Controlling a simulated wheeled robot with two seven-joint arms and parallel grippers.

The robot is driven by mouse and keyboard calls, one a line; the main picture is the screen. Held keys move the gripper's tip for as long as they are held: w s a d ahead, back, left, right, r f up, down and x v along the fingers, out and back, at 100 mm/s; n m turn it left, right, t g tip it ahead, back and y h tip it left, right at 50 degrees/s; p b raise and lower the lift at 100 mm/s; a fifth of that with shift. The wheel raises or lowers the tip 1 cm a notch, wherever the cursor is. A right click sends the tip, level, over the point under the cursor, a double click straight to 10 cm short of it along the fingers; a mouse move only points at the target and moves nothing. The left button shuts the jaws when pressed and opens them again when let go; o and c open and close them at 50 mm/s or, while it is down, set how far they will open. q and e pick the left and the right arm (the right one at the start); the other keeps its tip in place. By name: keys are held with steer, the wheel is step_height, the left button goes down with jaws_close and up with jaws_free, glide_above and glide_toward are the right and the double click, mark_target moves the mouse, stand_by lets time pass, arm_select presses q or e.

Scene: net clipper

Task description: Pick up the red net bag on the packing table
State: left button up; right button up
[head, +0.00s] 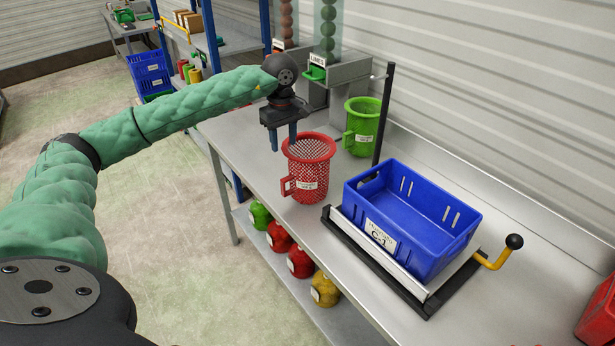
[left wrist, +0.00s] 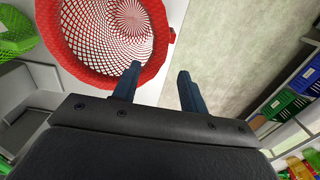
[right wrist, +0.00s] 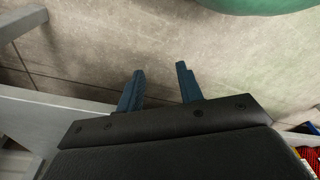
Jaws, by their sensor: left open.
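The red net bag (head: 308,172), an open mesh tub with a side handle and a white label, stands upright on the packing table (head: 262,184). My left gripper (head: 283,148) is open, pointing down at the bag's left rim. In the left wrist view the red net bag (left wrist: 152,77) lies beyond my left gripper (left wrist: 160,72). One finger overlaps its rim and the other is outside it. I cannot tell whether a finger touches the rim. My right gripper (right wrist: 158,70) is open and empty, above the floor in its own view.
A green net bag (head: 362,128) stands behind the red one, by a dark post (head: 384,115). A blue crate (head: 418,215) sits on a stand with a yellow lever (head: 494,262) to the right. Several coloured bags, one yellow (head: 324,291), lie on the lower shelf.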

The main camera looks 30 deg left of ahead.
mark_target(286, 152)
arm_select(q)
steer(key=f+p, duration=0.3)
steer(key=f, duration=0.1)
steer(key=shift+w+d+f, duration=0.1)
steer(key=shift+d, duration=0.2)
steer(key=shift+f+p, duration=0.35)
steer(key=shift+f, duration=0.25)
arm_select(e)
steer(key=s+d+f, duration=0.3)
steer(key=s+f, duration=0.1)
steer(key=f, duration=0.2)
steer(key=shift+s, duration=0.15)
arm_select(q)
jaws_close()
arm_select(e)
steer(key=shift+d, duration=0.15)
